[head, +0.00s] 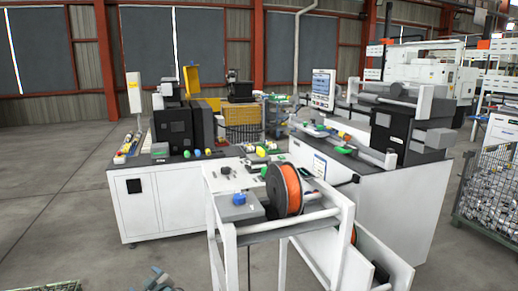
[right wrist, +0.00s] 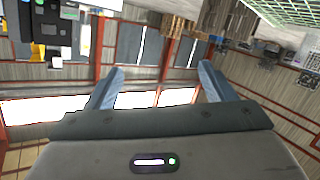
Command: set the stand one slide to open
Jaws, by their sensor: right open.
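A white-framed stand (head: 228,231) is in the middle foreground of the head view, with an orange spool (head: 289,190) on it. A grey block (head: 240,211) with a blue knob (head: 239,199) sits on its top, left of the spool. No label tells me which part is the stand one slide or how it is set. My right gripper (head: 158,281) is low at the bottom edge of the head view, left of the stand and apart from it. In the right wrist view its two blue-grey fingers (right wrist: 160,78) are wide apart with nothing between them. My left gripper is out of view.
A white bench (head: 165,205) with black machines stands behind the stand on the left. A larger white machine cabinet (head: 385,215) is on the right. A wire basket (head: 488,200) of metal parts is at the far right. The floor (head: 60,220) at left is mostly clear.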

